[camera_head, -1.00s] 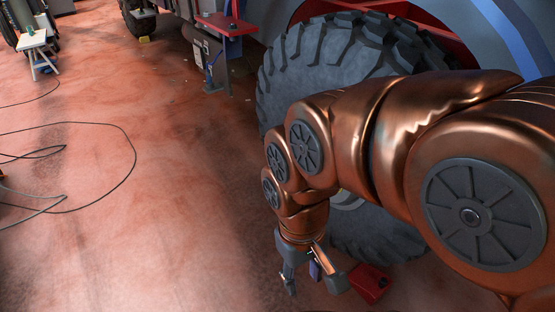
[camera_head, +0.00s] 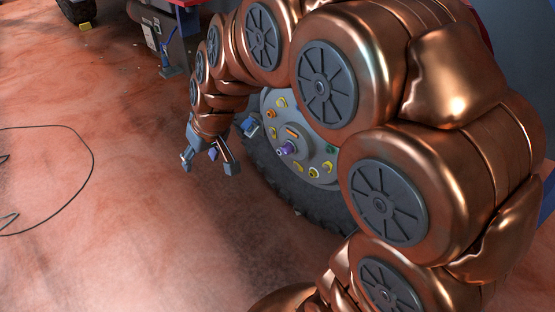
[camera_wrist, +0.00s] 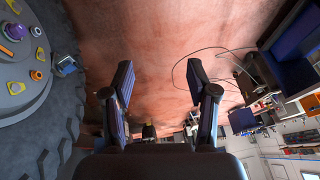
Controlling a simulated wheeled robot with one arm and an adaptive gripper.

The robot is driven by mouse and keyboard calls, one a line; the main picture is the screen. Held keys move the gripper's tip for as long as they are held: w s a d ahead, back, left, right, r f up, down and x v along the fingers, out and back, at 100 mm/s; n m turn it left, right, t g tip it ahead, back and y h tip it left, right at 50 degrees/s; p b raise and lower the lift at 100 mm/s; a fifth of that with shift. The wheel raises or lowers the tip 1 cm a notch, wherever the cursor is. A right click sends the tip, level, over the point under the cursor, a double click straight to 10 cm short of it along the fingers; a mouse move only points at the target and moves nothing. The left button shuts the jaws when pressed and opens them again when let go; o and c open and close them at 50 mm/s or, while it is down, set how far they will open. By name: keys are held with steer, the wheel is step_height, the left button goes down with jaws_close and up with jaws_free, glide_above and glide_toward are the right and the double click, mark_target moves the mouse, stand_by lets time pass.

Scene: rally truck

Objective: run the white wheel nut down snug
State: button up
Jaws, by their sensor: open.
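I cannot pick out a white nut for certain. My arm covers part of the wheel. My gripper (camera_head: 209,163) is open and empty, left of the wheel and apart from it.
The dark tyre (camera_head: 290,197) surrounds the hub. A black cable (camera_head: 92,160) lies on the floor at left. Dark shelving (camera_wrist: 285,70) stands at right in the wrist view.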

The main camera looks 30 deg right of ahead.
mark_target(279, 152)
steer(key=w+d+f+m+t+h+b, duration=0.1)
steer(key=w+d+f+t+b, duration=0.3)
steer(key=w, duration=1.2)
steer(key=w+d+f+t+h+b, duration=0.2)
steer(key=w+f+t+b, duration=0.3)
steer(key=w, duration=1.2)
steer(key=w+d+f+m+h+b, duration=0.1)
steer(key=w+d+f+h+b, duration=0.25)
steer(key=w+d+f, duration=0.2)
steer(key=w+d+f+m+g+h+b, duration=0.1)
steer(key=w+d+f+m+h+b, duration=0.2)
steer(key=d+f+h+b, duration=0.75)
steer(key=s+d+f+m+g+h+b, duration=0.15)
steer(key=s+d+f+g, duration=0.3)
steer(key=f, duration=0.65)
steer(key=s+d+f+m+g+h+b, duration=0.15)
steer(key=s+d+f+g, duration=0.35)
steer(key=f, duration=0.7)
steer(key=shift+t, duration=0.65)
steer(key=x, duration=0.3)
steer(key=s+b+x, duration=0.1)
steer(key=x, duration=0.2)
steer(key=shift+s+d+r, duration=0.15)
steer(key=shift+d+r, duration=0.1)
steer(key=shift+d, duration=0.25)
steer(key=shift+x, duration=0.75)
